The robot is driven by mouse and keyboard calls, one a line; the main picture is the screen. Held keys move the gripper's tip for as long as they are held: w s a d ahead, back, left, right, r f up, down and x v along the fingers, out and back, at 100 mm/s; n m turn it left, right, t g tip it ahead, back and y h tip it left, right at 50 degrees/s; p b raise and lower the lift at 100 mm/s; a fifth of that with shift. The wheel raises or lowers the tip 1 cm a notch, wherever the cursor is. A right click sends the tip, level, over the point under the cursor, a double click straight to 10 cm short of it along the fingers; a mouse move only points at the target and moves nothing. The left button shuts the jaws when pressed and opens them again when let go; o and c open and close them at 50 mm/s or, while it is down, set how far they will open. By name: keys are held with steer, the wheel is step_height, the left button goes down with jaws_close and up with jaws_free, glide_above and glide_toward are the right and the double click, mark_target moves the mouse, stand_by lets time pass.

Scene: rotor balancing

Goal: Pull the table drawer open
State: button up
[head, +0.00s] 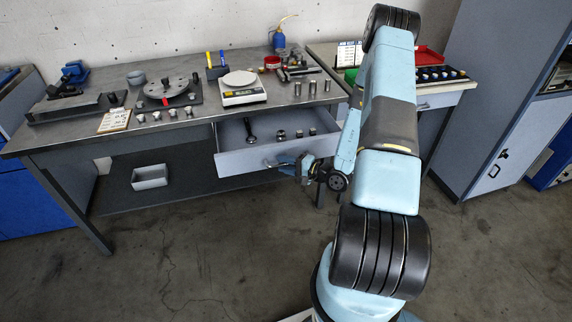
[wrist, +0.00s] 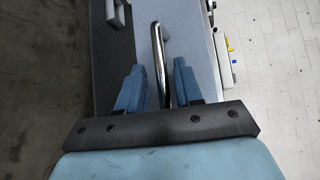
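The table drawer (head: 237,162) is pulled out from under the workbench, its inside showing. It holds a dark long-handled tool (head: 249,132) and a few small metal parts (head: 298,133). My gripper (head: 284,166) is at the drawer's front, by the handle; my arm covers the right end of the drawer. In the wrist view, the shiny bar handle (wrist: 157,45) runs between the two blue fingers of my gripper (wrist: 158,72). The fingers are apart, with a gap visible between the left finger and the bar. The drawer front (wrist: 190,45) lies behind them.
The workbench top (head: 215,117) carries a scale (head: 242,90), a round rotor fixture (head: 166,90) and several small metal weights. A grey bin (head: 149,177) sits on the lower shelf. A second table and a grey cabinet (head: 497,100) stand at the right. The floor in front is clear.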

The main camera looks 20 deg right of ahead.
steer(key=v, duration=1.3)
steer(key=shift+s+d, duration=0.3)
steer(key=s+a+r+n+g, duration=0.2)
steer(key=a+r+n+g, duration=0.35)
steer(key=r, duration=0.55)
steer(key=s+a+r+n+g, duration=0.2)
steer(key=a+r+n+g, duration=0.2)
steer(key=a+r+g, duration=0.5)
steer(key=s+d+r+n+t+h, duration=0.1)
steer(key=s+r+t+h, duration=0.3)
steer(key=r, duration=0.7)
steer(key=s+r+n+t+h, duration=0.1)
steer(key=s+r+t+h, duration=0.3)
steer(key=s+r, duration=0.5)
step_height(320, 180, up, 2)
steer(key=h, duration=0.2)
steer(key=shift+d+h, duration=0.3)
steer(key=shift+d, duration=0.1)
